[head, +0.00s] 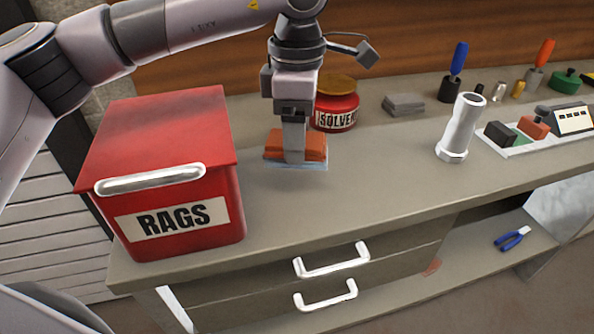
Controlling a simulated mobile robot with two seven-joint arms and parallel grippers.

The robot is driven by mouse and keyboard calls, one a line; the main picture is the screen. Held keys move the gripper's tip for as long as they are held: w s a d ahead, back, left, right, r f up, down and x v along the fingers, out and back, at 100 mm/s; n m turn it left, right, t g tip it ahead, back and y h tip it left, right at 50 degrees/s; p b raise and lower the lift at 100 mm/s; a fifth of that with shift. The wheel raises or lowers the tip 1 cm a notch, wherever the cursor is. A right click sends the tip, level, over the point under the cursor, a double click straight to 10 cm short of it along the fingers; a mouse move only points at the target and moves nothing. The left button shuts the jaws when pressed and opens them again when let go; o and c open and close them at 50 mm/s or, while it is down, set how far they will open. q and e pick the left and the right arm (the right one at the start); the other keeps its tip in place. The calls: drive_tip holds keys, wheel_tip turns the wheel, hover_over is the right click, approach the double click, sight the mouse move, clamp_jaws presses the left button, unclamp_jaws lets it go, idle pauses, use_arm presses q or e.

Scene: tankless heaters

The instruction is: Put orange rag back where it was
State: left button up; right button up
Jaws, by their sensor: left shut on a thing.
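The orange rag (314,147) is a folded block on the workbench, between the red rags bin and the solvent jar. A thin pale blue layer (310,167) shows under its front edge. My left gripper (294,155) points straight down and is shut on the orange rag; its fingertips are partly hidden by the rag. The rag is at or very near the bench top; I cannot tell if it is touching. My right gripper is not in view.
The red bin (160,120) marked RAGS, lid closed, stands at the left. The solvent jar (336,103) is just behind the rag. A grey stack (404,104), a silver pipe (461,128) and a white tray (520,149) are to the right. Bench top (370,185) in front is clear.

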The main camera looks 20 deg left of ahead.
use_arm(q)
wheel_tip(320, 180, down, 7)
drive_tip(key=shift+f, duration=0.15)
idle(0.4)
drive_tip(key=shift+f, duration=0.1)
drive_tip(key=o, duration=1)
drive_tip(key=shift+r, duration=0.55)
wheel_tip(320, 180, up, 11)
drive_tip(key=shift+r, duration=0.1)
